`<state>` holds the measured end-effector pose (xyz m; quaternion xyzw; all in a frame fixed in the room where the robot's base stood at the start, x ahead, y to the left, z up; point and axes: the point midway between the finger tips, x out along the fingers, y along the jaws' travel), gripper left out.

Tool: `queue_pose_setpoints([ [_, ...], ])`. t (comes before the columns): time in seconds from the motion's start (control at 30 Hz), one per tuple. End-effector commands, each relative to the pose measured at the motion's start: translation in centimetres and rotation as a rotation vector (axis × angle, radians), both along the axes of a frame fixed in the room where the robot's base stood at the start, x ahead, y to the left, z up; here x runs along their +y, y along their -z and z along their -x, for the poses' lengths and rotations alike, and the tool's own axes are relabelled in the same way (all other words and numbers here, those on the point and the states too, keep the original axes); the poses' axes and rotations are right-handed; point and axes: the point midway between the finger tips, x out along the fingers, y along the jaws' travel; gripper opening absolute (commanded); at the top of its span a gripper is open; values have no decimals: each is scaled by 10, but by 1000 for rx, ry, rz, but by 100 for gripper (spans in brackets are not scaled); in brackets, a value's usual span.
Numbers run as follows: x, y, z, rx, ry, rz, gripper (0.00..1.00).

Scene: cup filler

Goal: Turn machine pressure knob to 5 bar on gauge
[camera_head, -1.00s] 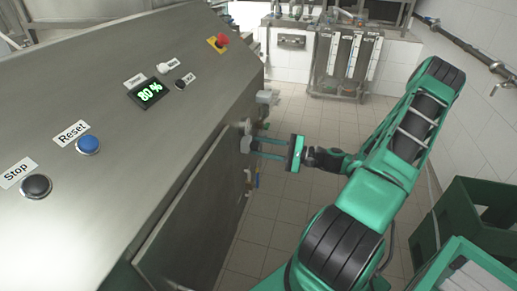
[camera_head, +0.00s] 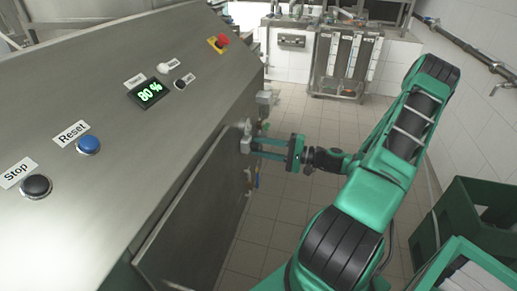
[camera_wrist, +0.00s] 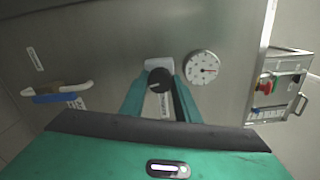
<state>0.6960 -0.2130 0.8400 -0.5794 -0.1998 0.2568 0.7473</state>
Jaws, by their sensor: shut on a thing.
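The black pressure knob (camera_wrist: 159,80) sits on the machine's steel side panel in the wrist view, with a labelled strip below it. My gripper (camera_wrist: 157,98) has its two teal fingers on either side of the knob, shut on it. The round white gauge (camera_wrist: 201,67) is just right of the knob, with a red needle; its numbers are too small to read. In the head view my gripper (camera_head: 252,146) reaches left to the machine's side, and the knob's face is hidden there.
A blue-and-white handled valve (camera_wrist: 55,94) is left of the knob. A box with a red button (camera_wrist: 265,88) stands out at the right. The machine top (camera_head: 110,110) carries a display reading 80%. Green crates (camera_head: 480,215) stand at the right; the floor between is clear.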

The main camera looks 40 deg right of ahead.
Motion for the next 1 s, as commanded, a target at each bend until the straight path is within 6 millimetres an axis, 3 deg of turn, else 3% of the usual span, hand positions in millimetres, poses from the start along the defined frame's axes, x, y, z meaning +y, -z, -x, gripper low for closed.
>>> queue_pose_setpoints([
  [0.07, 0, 4, 2, 12, -2, 0, 7],
  [0.1, 0, 4, 2, 12, -2, 0, 31],
  [0.17, 0, 4, 2, 11, -1, 1, 46],
  [0.2, 0, 4, 2, 10, -1, 0, 48],
  [0.57, -4, 2, 4, 5, 2, 0, 48],
  [1.0, -49, 3, 62, 6, 3, 1, 48],
])
